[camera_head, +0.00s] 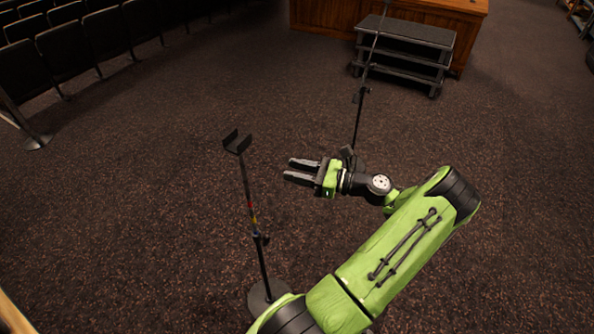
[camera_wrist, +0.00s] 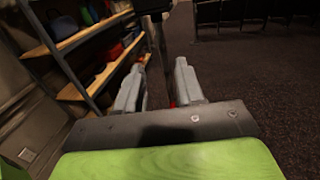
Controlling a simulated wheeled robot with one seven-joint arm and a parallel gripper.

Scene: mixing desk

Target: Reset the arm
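My green arm reaches in from the bottom of the head view and bends back to the left. My gripper (camera_head: 293,170) points left over the carpet, its two grey fingers apart with nothing seen between them. In the wrist view my gripper (camera_wrist: 160,88) also shows both fingers apart, with a dark upright pole visible beyond the gap. A black stand (camera_head: 250,200) with a U-shaped top and a round base stands left of my gripper in the head view, apart from it.
Another thin stand (camera_head: 361,100) rises behind my gripper. Black steps (camera_head: 405,55) stand before a wooden desk (camera_head: 330,16) at the back. Rows of dark seats (camera_head: 65,50) fill the upper left. Wooden shelves (camera_wrist: 75,42) with items show in the wrist view. Open carpet lies at left and right.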

